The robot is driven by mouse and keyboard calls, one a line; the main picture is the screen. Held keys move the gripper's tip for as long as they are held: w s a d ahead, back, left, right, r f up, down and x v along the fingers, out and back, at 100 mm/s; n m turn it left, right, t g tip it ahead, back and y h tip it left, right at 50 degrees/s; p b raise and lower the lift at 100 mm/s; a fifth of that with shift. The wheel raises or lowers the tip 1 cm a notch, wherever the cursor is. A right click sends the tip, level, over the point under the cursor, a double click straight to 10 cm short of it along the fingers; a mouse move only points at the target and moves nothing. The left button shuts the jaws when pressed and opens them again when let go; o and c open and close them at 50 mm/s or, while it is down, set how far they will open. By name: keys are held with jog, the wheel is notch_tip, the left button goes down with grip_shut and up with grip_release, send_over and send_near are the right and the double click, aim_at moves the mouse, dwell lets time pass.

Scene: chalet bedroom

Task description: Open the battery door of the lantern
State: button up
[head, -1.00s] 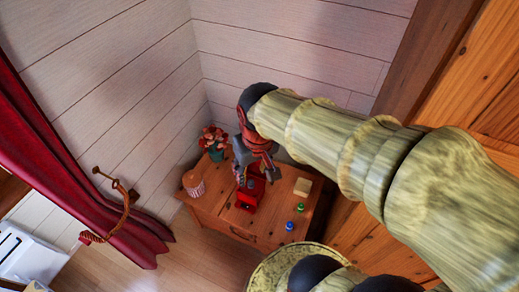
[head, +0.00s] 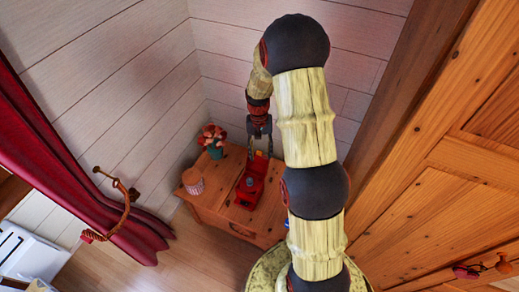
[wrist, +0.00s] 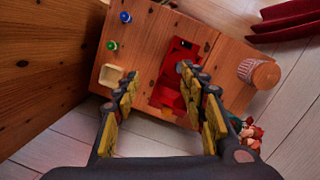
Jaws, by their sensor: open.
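A red lantern (head: 249,190) sits on the wooden nightstand (head: 212,207) in the corner, partly behind my gripper in the head view. In the wrist view the lantern (wrist: 172,80) lies beyond and between my fingers, with dark marks at its far end. I cannot make out the battery door. My gripper (head: 260,150) points down above the lantern. In the wrist view the gripper (wrist: 157,76) is open and empty, its right fingertip covering part of the lantern. Whether the fingertips touch it is not clear.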

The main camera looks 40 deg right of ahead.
jog(key=w+d+f+m, duration=0.3)
jog(key=w+d+f, duration=0.25)
jog(key=f, duration=0.35)
jog(key=r+m+t, duration=0.1)
jog(key=t, duration=0.1)
send_over(259, 151)
jog(key=shift+d+h, duration=0.1)
jog(key=shift+h, duration=0.3)
jog(key=shift+s+m, duration=0.1)
jog(key=shift+m, duration=0.2)
jog(key=shift+f, duration=0.4)
notch_tip(259, 151, down, 7)
jog(key=shift+r+b, duration=0.1)
jog(key=shift+b, duration=0.55)
jog(key=shift+c, duration=0.2)
grip_shut()
